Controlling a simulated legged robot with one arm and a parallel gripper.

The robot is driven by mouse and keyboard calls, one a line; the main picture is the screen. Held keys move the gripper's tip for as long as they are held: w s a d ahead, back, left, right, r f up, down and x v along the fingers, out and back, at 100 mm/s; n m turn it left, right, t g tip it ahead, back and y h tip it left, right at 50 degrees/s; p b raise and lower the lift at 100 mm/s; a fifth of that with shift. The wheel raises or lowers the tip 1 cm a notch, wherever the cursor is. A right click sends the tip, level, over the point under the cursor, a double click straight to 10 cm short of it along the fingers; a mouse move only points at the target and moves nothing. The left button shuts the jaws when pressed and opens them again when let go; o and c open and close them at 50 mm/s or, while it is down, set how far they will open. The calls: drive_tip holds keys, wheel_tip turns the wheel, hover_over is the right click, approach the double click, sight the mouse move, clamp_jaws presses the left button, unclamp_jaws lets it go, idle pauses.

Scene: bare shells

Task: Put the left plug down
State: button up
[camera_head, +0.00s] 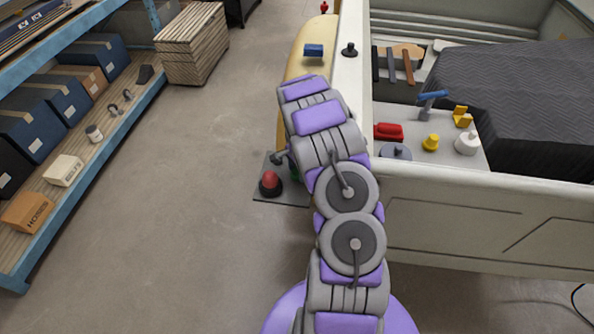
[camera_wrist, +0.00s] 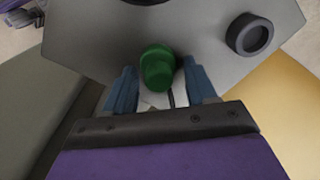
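My gripper (camera_wrist: 160,80) shows in the wrist view as two blue fingers standing apart. A green plug (camera_wrist: 157,66) with a rounded top is between the fingertips, and a narrow gap shows on its right side. I cannot tell whether it touches the left finger. A grey plate (camera_wrist: 95,40) lies below it. In the head view a bit of green (camera_head: 293,168) shows beside my arm, above the dark plate (camera_head: 262,195) on the floor. My arm hides most of that spot. A red-topped plug (camera_head: 270,181) stands on the plate's left part.
In the wrist view a dark round cap (camera_wrist: 249,34) is right of the green plug, and a dark round shape is cut off at the top. A pale wall (camera_head: 480,222) stands right of my arm. Shelving (camera_head: 75,180) is at left, with clear floor (camera_head: 185,220) between.

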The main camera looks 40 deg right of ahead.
sight(297, 171)
drive_tip(key=shift+o, duration=0.6)
drive_tip(key=shift+s, duration=0.1)
wheel_tip(297, 171, up, 13)
drive_tip(key=p, duration=0.2)
drive_tip(key=s+a+r+n+g, duration=0.1)
drive_tip(key=s+a+r+n, duration=0.35)
drive_tip(key=a+r, duration=0.4)
drive_tip(key=s+a+r+n, duration=0.3)
drive_tip(key=s+a+r, duration=0.2)
drive_tip(key=a+r, duration=0.3)
drive_tip(key=s+a+r+n, duration=0.1)
drive_tip(key=s+a+n, duration=0.2)
drive_tip(key=s+a, duration=0.2)
drive_tip(key=s+a+r+n+g, duration=0.1)
drive_tip(key=s+a+n, duration=0.3)
drive_tip(key=s, duration=0.6)
drive_tip(key=s+a+r+n, duration=0.2)
drive_tip(key=s+a+n, duration=0.2)
drive_tip(key=s+a, duration=0.2)
drive_tip(key=s, duration=0.2)
drive_tip(key=shift+s+r, duration=0.25)
drive_tip(key=shift+s, duration=0.1)
drive_tip(key=shift+n, duration=0.25)
